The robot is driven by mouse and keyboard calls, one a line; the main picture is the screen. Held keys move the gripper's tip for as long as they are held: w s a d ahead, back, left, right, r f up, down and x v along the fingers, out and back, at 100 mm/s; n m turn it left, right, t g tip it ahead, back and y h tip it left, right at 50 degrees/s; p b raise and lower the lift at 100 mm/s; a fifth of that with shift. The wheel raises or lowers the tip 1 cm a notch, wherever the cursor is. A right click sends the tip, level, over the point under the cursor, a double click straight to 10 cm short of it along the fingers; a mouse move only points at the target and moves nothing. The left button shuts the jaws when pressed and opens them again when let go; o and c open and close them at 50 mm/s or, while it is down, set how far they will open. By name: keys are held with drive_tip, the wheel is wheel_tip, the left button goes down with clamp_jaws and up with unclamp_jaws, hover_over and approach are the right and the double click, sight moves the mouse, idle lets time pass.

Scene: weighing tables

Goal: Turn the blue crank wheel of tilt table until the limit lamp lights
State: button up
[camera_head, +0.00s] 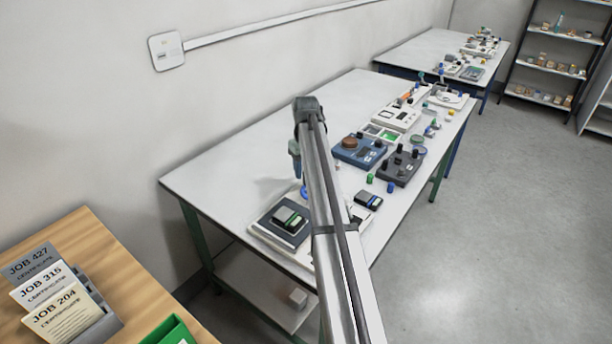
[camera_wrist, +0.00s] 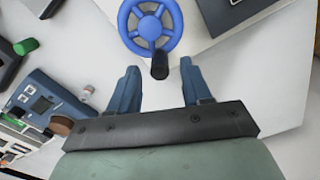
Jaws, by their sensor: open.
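The blue crank wheel (camera_wrist: 172,22) is at the top of the wrist view, with spokes and a dark upright handle (camera_wrist: 160,66) on its near rim. In the head view a sliver of the wheel (camera_head: 304,191) shows beside my arm, below my gripper (camera_head: 297,176). The tilt table (camera_head: 265,227) has a dark plate and pale base at the table's near end. I cannot make out its limit lamp.
A small dark device (camera_head: 290,217) lies on the tilt table's plate, and another (camera_head: 368,199) stands right of my arm. A blue instrument (camera_head: 360,151) and a dark knobbed box (camera_head: 400,168) stand farther back. The white table (camera_head: 235,170) is clear to the left.

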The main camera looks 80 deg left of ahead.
drive_tip(key=shift+f, duration=1.5)
drive_tip(key=shift+c, duration=0.2)
clamp_jaws()
